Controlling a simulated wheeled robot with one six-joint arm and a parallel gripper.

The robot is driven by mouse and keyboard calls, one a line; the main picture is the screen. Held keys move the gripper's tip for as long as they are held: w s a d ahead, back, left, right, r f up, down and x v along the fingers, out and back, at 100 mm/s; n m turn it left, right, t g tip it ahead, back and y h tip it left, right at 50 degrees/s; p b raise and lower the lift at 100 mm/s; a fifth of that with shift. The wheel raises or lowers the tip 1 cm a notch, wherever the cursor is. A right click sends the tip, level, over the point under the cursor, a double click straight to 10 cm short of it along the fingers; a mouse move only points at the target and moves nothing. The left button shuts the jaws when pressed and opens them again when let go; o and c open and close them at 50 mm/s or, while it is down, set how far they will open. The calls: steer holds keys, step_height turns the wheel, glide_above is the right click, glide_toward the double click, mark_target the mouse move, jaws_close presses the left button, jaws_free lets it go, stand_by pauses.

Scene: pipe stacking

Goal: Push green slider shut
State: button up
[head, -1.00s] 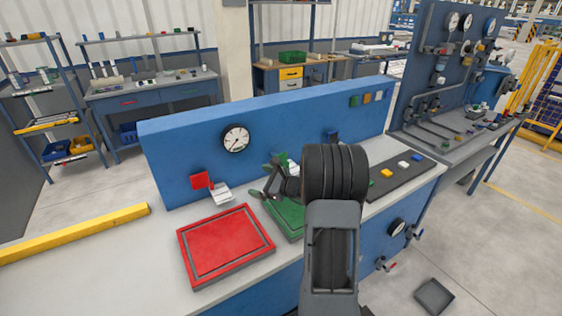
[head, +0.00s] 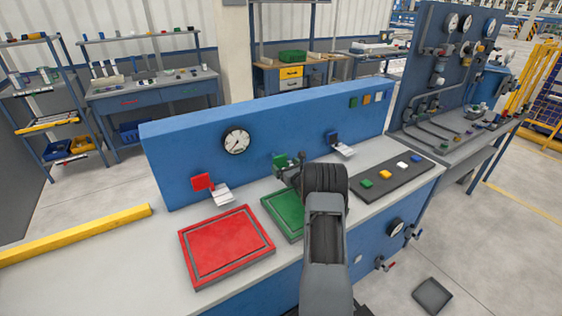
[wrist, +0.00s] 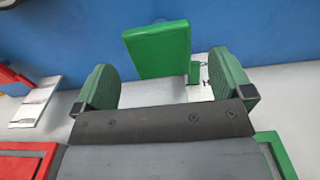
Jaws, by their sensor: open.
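The green slider has a green block (wrist: 160,48) in front of the blue wall, with a pale marked plate (wrist: 200,91) below it. In the head view the green block (head: 280,160) shows just left of my gripper (head: 290,168), partly hidden. In the wrist view my gripper (wrist: 166,80) is open, its green-padded fingers spread to either side. The green block lies beyond and between the fingers, apparently not gripped. Contact cannot be told. A green tray (head: 284,213) lies on the bench below, partly covered by my arm.
A red slider (head: 203,182) and red tray (head: 226,246) are to the left. A dark strip with coloured buttons (head: 392,178) lies further right. A gauge (head: 237,141) is on the blue wall (head: 180,152).

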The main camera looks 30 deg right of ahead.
mark_target(281, 162)
steer(key=shift+w+d, duration=0.1)
steer(key=shift+w, duration=1.7)
